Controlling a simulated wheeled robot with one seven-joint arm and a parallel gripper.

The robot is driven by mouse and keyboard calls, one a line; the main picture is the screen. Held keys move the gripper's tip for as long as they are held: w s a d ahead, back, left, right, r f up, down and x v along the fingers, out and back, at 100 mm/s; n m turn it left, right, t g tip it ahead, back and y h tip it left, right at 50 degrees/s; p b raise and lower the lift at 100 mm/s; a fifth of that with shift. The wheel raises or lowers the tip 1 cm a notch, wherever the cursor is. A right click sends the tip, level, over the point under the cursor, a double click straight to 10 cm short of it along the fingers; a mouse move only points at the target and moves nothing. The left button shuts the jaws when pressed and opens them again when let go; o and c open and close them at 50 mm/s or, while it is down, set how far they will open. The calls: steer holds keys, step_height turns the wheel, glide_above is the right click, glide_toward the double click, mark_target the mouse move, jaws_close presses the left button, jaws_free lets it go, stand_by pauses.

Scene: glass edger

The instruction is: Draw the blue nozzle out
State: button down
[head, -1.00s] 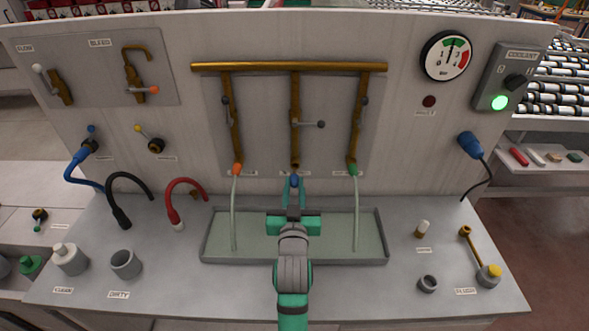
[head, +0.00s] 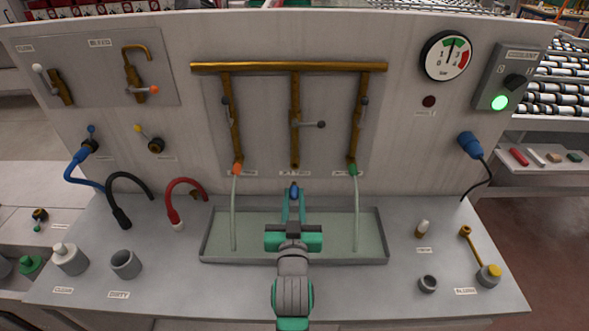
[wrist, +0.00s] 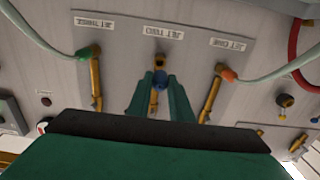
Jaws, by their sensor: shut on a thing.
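The blue nozzle (head: 294,192) is held at the tips of my gripper (head: 294,198), just below and apart from the open lower end of the middle brass pipe (head: 295,150). In the wrist view the blue nozzle (wrist: 159,79) sits between the two green fingers of my gripper (wrist: 160,88), with the middle pipe's open end (wrist: 160,62) just beyond it. My gripper is shut on the nozzle. The fingers hide part of its sides.
An orange nozzle (head: 238,169) on the left pipe and a green nozzle (head: 353,170) on the right pipe each run a pale stream into the shallow tray (head: 205,245). The middle valve's lever (head: 312,124) points sideways. The green lamp (head: 499,102) is lit.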

steer(key=s, duration=0.6)
stand_by(0.3)
